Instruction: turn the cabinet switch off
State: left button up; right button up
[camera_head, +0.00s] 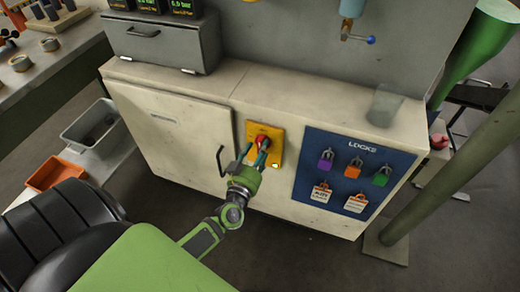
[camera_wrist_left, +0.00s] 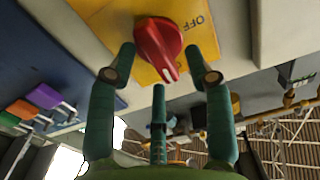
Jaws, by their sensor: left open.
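The cabinet switch is a red knob (camera_head: 263,141) on a yellow plate (camera_head: 276,134) on the front of the cream cabinet (camera_head: 190,125). In the left wrist view the red knob (camera_wrist_left: 156,45) fills the top middle, with its white pointer mark toward the bottom of the picture. The word OFF shows on the yellow plate (camera_wrist_left: 205,42) to the knob's upper right. My left gripper (camera_head: 258,153) is open in front of the knob. In the left wrist view its green fingers (camera_wrist_left: 160,75) spread to either side of the knob; I cannot tell whether they touch it. My right gripper is not in view.
A blue LOCKS board (camera_head: 338,152) with several padlocks and tags is right of the switch. A dark door handle (camera_head: 221,160) is close to my left fingers on the left. A clear cup (camera_head: 384,105) stands on the cabinet top. A green post (camera_head: 450,150) rises at right.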

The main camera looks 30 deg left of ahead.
pick_arm(q)
jog(key=shift+x, duration=0.75)
jog(key=shift+d, duration=0.1)
grip_shut()
